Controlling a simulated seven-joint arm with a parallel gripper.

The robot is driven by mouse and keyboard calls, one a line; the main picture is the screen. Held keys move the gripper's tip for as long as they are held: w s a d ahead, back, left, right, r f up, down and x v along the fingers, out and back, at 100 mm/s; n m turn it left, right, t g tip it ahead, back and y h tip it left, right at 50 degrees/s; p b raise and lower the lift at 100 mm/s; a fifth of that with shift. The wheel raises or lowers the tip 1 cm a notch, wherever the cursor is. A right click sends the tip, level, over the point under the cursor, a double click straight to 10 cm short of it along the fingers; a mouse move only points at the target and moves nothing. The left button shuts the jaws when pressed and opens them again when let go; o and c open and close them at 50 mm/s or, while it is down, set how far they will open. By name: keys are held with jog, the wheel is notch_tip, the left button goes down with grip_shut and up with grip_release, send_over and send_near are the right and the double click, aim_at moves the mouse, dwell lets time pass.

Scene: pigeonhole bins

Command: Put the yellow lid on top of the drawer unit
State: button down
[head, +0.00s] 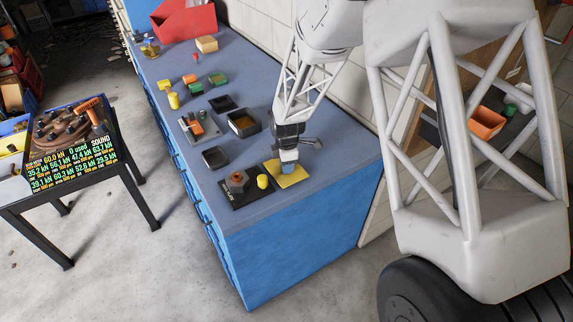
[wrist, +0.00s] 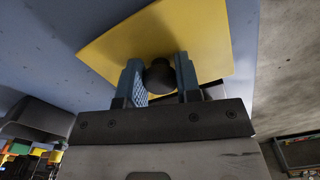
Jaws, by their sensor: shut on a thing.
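The yellow lid (head: 295,177) is a flat square plate at the near right part of the blue drawer unit's top (head: 335,166). In the wrist view the lid (wrist: 205,35) fills the upper middle, with a dark round knob (wrist: 159,77) on it. My gripper (head: 289,166) points down over the lid, and its blue fingers (wrist: 159,82) are shut on the knob. The lid lies on or just above the top; I cannot tell whether it touches. The fingers hide part of the lid.
Beside the lid is a black plate (head: 254,197) with a brown hexagonal piece and a yellow cylinder (head: 262,181). Farther back are a dark box (head: 243,122), a small black tray (head: 215,157), a grey plate (head: 186,127) and several blocks. The top's right near corner is bare.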

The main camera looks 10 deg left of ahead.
jog(key=shift+f, duration=0.2)
jog(key=c, duration=0.8)
grip_release()
notch_tip(320, 180, up, 12)
dwell(0.3)
jog(key=shift+r, duration=0.1)
dwell(0.8)
